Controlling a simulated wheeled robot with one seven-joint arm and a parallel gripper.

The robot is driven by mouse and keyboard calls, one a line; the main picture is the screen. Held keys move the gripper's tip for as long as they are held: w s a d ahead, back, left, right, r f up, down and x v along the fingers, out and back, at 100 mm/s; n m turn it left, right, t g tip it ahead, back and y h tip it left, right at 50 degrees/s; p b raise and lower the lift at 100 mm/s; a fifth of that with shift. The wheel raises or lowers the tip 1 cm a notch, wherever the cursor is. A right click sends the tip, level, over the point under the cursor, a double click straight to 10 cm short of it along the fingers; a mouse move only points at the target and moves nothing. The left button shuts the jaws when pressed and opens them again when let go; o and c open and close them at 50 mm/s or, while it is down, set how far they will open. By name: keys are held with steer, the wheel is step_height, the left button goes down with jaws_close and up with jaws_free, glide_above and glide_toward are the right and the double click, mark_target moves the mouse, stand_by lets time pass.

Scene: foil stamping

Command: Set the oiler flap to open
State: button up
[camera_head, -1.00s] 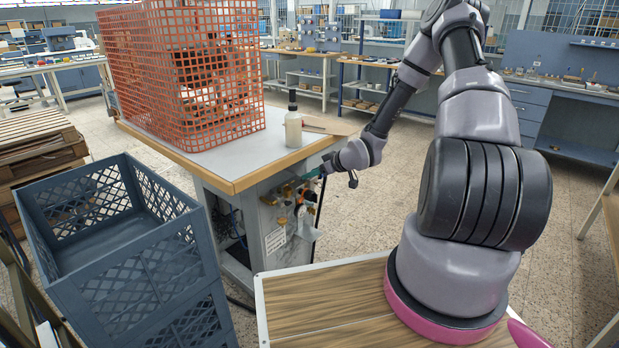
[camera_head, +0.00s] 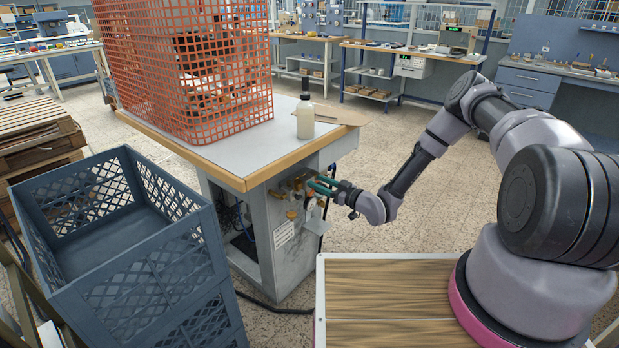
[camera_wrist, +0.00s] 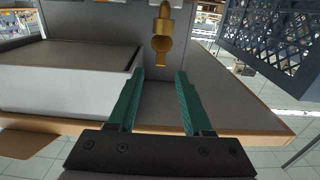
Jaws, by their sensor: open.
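My gripper (camera_head: 320,185), with green fingers, is at the side of the machine stand, below the table top, beside several brass fittings (camera_head: 292,196). In the wrist view my gripper (camera_wrist: 159,73) is open, with nothing between its fingers. A brass fitting with a rounded, cup-like end (camera_wrist: 162,38) shows just beyond the fingertips, roughly centred between them and apart from them. It looks like the oiler, but I cannot tell its flap or whether that is open or shut. In the head view the fittings are small and partly hidden by my gripper.
The wood-edged table (camera_head: 232,158) overhangs the fittings. An orange mesh guard (camera_head: 150,80) and a pale bottle (camera_head: 305,120) stand on it. Blue-grey crates (camera_head: 130,275) are stacked to the left. In the wrist view a pale grey box (camera_wrist: 65,92) lies left of the fingers. Floor to the right is clear.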

steer(key=x, duration=0.6)
steer(key=shift+s, duration=0.1)
jaws_close()
